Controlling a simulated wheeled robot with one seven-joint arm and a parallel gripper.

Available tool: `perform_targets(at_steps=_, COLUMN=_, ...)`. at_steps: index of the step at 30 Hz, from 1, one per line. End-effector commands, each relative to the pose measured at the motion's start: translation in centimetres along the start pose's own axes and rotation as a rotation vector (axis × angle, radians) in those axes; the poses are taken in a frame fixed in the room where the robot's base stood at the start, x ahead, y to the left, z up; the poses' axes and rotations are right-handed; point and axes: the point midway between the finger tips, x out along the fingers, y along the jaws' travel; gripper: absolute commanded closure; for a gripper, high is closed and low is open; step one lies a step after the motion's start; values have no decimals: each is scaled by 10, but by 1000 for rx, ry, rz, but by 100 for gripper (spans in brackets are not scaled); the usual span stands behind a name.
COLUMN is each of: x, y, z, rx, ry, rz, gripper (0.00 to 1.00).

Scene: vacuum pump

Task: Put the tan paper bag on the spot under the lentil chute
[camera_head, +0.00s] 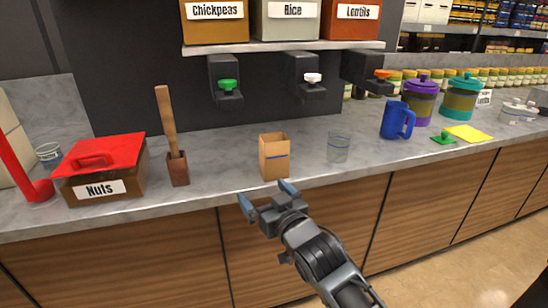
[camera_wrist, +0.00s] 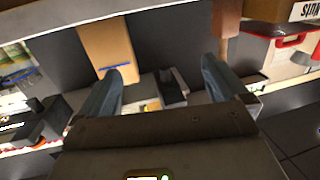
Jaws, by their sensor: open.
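The tan paper bag (camera_head: 274,158) stands upright and open-topped near the front edge of the counter, with a blue line around it. It also shows in the wrist view (camera_wrist: 106,42), beyond the left finger. My gripper (camera_head: 267,195) is open and empty, in front of the counter edge, just below and in front of the bag; its fingers also show in the wrist view (camera_wrist: 160,68). The lentil chute (camera_head: 366,72), with an orange knob, hangs below the Lentils bin (camera_head: 350,19). No marked spot can be made out on the counter under it.
A clear cup (camera_head: 338,147) stands right of the bag, and a blue pitcher (camera_head: 397,120) stands near the lentil chute. A wooden tool in a holder (camera_head: 178,168) and a red-lidded Nuts box (camera_head: 100,182) are to the left. Other chutes have a green knob (camera_head: 227,85) and a white knob (camera_head: 312,77).

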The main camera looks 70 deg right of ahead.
Motion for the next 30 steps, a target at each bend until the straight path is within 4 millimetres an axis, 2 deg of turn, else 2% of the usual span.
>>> perform_targets(at_steps=1, x=21, y=18, z=-14, rx=9, ry=20, rz=47, gripper=0)
perform_targets(at_steps=3, x=41, y=38, z=-28, rx=16, ry=33, rz=98, gripper=0)
perform_targets(at_steps=6, x=60, y=60, z=-42, rx=25, ry=44, rz=149, gripper=0)
perform_targets(at_steps=9, x=71, y=74, z=-51, rx=31, ry=51, rz=180, gripper=0)
perform_targets(at_steps=14, x=80, y=82, z=-56, rx=34, ry=53, rz=196, gripper=0)
perform_targets(at_steps=23, x=108, y=89, z=-58, rx=34, ry=53, rz=196, gripper=0)
perform_targets(at_steps=30, x=140, y=98, z=-58, rx=34, ry=55, rz=195, gripper=0)
